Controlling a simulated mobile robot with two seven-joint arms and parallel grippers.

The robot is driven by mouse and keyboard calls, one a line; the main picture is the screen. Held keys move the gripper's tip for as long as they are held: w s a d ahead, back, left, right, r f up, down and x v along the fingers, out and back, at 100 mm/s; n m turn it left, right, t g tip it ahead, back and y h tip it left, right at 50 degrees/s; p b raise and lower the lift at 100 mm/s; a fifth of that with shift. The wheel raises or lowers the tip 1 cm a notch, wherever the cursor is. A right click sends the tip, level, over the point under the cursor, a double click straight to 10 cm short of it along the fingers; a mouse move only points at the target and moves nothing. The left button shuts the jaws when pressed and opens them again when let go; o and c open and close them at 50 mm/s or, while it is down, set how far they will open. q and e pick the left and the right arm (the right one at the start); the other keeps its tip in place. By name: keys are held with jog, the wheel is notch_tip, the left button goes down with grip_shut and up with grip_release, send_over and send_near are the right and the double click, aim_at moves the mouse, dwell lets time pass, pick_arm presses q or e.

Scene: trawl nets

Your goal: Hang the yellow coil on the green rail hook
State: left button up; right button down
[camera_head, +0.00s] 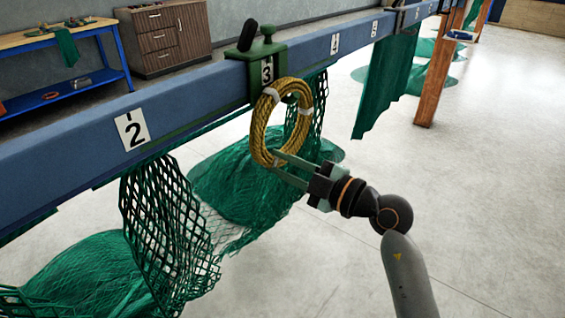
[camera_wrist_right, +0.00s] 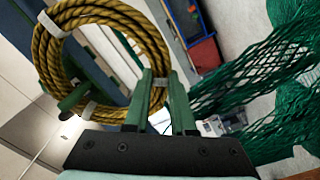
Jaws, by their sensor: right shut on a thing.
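The yellow coil (camera_head: 259,127), a rope ring bound with white tape, hangs upright in front of the blue rail. My right gripper (camera_head: 277,165) is shut on its lower edge. In the right wrist view the coil (camera_wrist_right: 45,55) runs down to the gripper fingers (camera_wrist_right: 160,95). The green rail hook (camera_head: 288,54) is clamped over the rail and carries a label 3. The coil's top is close in front of and just below it. A green rod end (camera_wrist_right: 75,95) shows beside the coil's taped part; whether the coil rests on the hook I cannot tell. My left gripper is out of view.
The blue rail (camera_head: 200,92) runs diagonally, with numbered labels. Green nets (camera_head: 85,275) hang below it and lie on the floor. A workbench (camera_head: 90,28) and brown cabinet (camera_head: 165,38) stand behind. The floor at right (camera_head: 480,180) is clear.

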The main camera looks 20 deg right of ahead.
jog(key=shift+r, duration=0.1)
jog(key=c, duration=0.8)
grip_release()
jog(key=shift+o, duration=0.6)
